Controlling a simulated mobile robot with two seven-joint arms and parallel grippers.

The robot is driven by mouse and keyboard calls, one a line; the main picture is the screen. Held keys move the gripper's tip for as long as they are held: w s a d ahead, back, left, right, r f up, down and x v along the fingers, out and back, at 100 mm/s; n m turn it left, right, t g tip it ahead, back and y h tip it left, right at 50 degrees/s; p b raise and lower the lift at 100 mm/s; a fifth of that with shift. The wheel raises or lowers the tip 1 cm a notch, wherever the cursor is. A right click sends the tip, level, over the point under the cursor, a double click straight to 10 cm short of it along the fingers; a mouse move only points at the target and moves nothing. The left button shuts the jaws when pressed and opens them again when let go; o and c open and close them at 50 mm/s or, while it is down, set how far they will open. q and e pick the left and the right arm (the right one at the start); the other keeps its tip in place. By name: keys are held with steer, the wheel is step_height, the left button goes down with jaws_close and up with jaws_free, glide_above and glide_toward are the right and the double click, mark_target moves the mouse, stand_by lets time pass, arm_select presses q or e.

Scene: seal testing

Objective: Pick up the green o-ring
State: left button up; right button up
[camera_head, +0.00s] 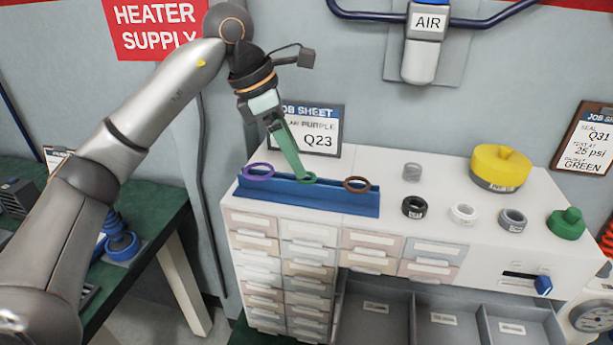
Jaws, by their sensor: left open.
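The green o-ring (306,178) sits at the middle of a blue rack (310,193) on the white cabinet top. A purple o-ring (259,170) is at the rack's left and a brown o-ring (357,184) at its right. My left gripper (299,176) reaches down from the upper left, with its green fingers right at the green o-ring. The gripper is open. Its fingertips overlap the ring in this view, and I cannot tell whether they touch it. Part of the ring is hidden behind the fingers. My right gripper is not in view.
A job sheet reading PURPLE Q23 (322,133) stands behind the rack. Several dark, white and grey rings, including a black one (414,207), lie to the right. A yellow round weight (500,168) and a green knobbed part (566,223) stand further right. Open bins (447,318) are below.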

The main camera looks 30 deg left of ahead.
arm_select(q)
steer(key=x, duration=0.3)
steer(key=shift+f, duration=0.1)
steer(key=shift+c, duration=0.2)
jaws_close()
stand_by(0.3)
